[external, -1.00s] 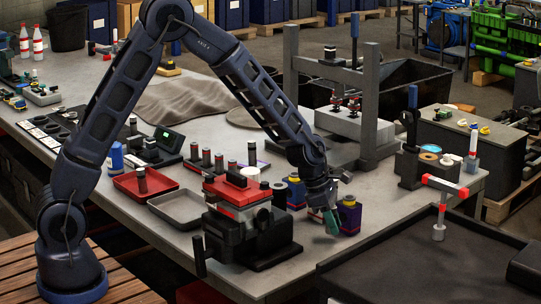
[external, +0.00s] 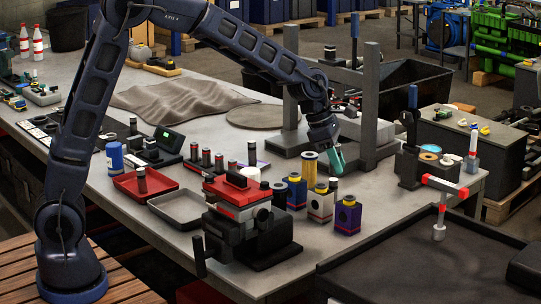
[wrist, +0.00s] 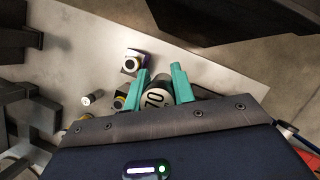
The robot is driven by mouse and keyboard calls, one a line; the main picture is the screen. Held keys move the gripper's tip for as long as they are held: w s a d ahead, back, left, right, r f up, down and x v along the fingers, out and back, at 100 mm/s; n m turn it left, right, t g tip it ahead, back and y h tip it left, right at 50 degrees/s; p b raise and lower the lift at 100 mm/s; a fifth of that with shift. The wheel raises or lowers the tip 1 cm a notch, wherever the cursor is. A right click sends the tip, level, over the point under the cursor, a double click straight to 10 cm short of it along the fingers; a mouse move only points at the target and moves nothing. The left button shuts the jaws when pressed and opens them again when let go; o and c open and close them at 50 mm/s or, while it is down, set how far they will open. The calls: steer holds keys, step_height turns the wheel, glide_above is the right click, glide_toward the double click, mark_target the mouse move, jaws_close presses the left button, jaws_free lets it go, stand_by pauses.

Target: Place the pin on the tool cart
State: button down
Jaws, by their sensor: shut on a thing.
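My gripper (external: 337,160) has teal fingers and is above the workbench, in front of the grey press frame. In the wrist view the gripper (wrist: 161,82) is shut on a dark cylindrical pin (wrist: 156,98) with a pale end face marked "10". In the external view a small dark cylinder (external: 333,185) shows just below the fingertips and looks like this pin. A dark, rimmed cart top (external: 410,247), apparently the tool cart, is at the lower right, apart from the gripper. The fingers partly hide the pin.
Purple (external: 347,215), white (external: 320,205) and blue (external: 296,190) blocks with yellow tops stand below the gripper. A red-topped vise (external: 243,210) is left of them. The cart's middle looks clear.

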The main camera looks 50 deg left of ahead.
steer(key=d+r+m+g, duration=0.1)
steer(key=d+r+m, duration=0.3)
steer(key=d, duration=1.4)
step_height(320, 180, up, 5)
steer(key=m+g, duration=0.1)
steer(key=m, duration=0.1)
glide_above(432, 264)
steer(key=a, duration=0.2)
steer(key=shift+h, duration=0.4)
steer(key=f, duration=1.9)
steer(key=shift+s+d, duration=0.1)
steer(key=shift+d, duration=0.15)
steer(key=shift+f, duration=0.1)
steer(key=c, duration=1.2)
jaws_free()
steer(key=shift+o, duration=0.2)
